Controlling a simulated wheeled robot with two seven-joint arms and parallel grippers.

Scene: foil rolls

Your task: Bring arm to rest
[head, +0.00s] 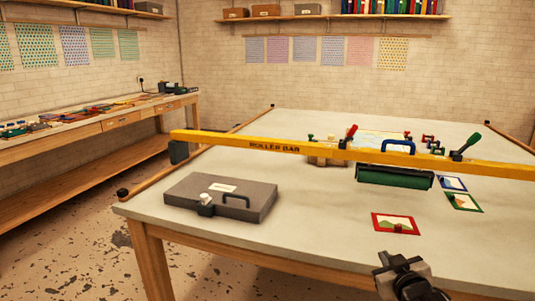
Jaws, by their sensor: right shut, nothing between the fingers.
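My right gripper (400,266) is at the bottom right, over the near edge of the pale table (310,225). It is shut and empty, apart from everything on the table. My left gripper is out of view. A yellow bar marked "ROLLER BAR" (275,146) spans the table. A dark green roller (394,177) sits below the bar at its right part, with a blue handle (398,146) above it.
A grey case (235,195) lies at the table's left. A red-framed card (396,223) lies beyond my right gripper; green-framed (464,202) and blue-framed (452,184) cards lie farther right. The table's front middle is clear. A wooden bench (90,130) stands along the left wall.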

